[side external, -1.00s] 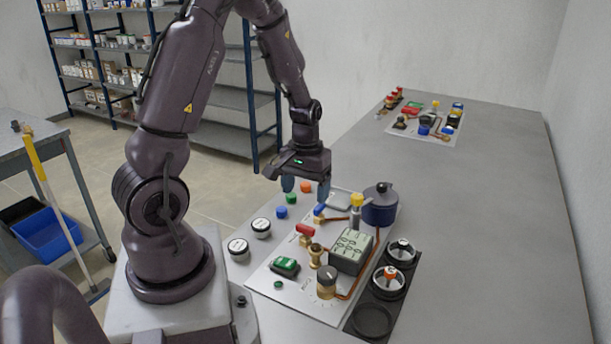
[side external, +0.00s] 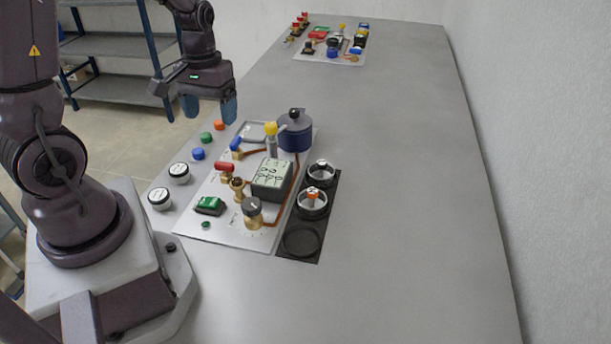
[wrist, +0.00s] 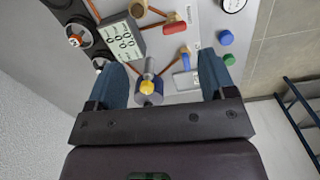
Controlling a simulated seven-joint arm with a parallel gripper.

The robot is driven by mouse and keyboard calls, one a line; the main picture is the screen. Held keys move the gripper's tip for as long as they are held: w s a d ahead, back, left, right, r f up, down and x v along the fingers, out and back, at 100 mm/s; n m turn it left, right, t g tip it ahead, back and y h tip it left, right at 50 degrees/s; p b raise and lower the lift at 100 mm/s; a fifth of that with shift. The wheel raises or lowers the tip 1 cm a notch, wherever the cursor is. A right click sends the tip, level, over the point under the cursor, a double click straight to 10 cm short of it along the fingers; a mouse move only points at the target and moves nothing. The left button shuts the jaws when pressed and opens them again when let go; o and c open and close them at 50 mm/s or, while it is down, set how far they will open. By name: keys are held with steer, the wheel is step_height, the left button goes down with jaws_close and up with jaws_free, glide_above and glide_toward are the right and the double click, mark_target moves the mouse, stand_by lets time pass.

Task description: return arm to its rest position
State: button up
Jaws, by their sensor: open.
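My gripper (side external: 209,108) is open and empty, raised above the back left of the near panel, over the table's left edge. In the wrist view my gripper (wrist: 165,75) shows two blue fingers spread wide with nothing between them but the panel below. The near white panel (side external: 205,228) carries a grey-green box (side external: 271,180), a red-handled valve (side external: 225,167), a blue-handled valve (side external: 236,145), a yellow-topped fitting (side external: 271,130), a green switch (side external: 209,205), a dark knob (side external: 252,211) and a blue cylinder (side external: 295,132).
White-topped jars (side external: 160,198) and coloured buttons (side external: 198,154) line the left. A second panel (side external: 330,55) lies at the back. The table's right side (side external: 410,190) is clear. Shelves (side external: 110,45) stand behind.

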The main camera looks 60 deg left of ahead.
steer(key=s+d+r+m+t, duration=0.2)
steer(key=d+r+m+t, duration=0.1)
steer(key=d+r, duration=0.4)
steer(key=s+d+r+m+t, duration=0.3)
steer(key=d+r+m, duration=0.1)
steer(key=d+r, duration=0.4)
steer(key=shift+d+r+m, duration=0.2)
steer(key=shift+r+m, duration=0.2)
stand_by(4.8)
